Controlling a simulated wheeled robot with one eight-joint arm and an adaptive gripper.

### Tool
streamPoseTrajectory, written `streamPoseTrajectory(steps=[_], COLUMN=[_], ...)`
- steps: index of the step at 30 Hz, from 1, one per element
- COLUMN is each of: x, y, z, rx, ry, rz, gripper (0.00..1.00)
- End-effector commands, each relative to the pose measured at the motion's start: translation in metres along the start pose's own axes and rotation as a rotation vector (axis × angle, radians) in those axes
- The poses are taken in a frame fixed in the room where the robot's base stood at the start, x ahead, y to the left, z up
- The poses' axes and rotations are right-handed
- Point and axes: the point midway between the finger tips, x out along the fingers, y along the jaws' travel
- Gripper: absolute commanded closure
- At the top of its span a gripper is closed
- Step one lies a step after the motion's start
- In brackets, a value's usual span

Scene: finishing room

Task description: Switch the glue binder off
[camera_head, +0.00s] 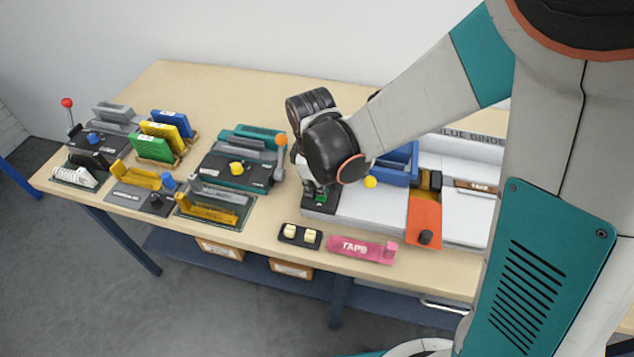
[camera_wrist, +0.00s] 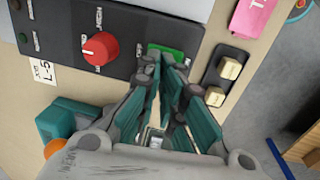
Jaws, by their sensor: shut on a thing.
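The glue binder (camera_head: 375,208) is the long white machine at the right of the table, partly hidden behind my arm. Its dark control panel (camera_wrist: 65,30) carries a red knob (camera_wrist: 100,48) and a green switch (camera_wrist: 180,56). The green piece also shows below my gripper in the head view (camera_head: 320,197). My gripper (camera_wrist: 167,66) points down at the panel, with its fingers shut on the green switch at its near edge. The fingertips partly cover the switch, so its position cannot be read. The red knob is clear of the fingers.
A black box with two cream switches (camera_head: 299,236) and a pink tape dispenser (camera_head: 360,248) lie in front of the binder. A teal machine with an orange-knobbed lever (camera_head: 240,160) stands to the left. Several smaller tools fill the table's left end. The back left is clear.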

Motion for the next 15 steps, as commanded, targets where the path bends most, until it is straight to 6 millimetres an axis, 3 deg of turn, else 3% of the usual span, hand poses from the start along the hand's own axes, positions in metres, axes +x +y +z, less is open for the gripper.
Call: streamPoseTrajectory(steps=[15], x=[-0.0082], y=[-0.0025], z=[-0.0011], rx=[0.001], ry=[0.000], rz=[-0.002], gripper=[1.00])
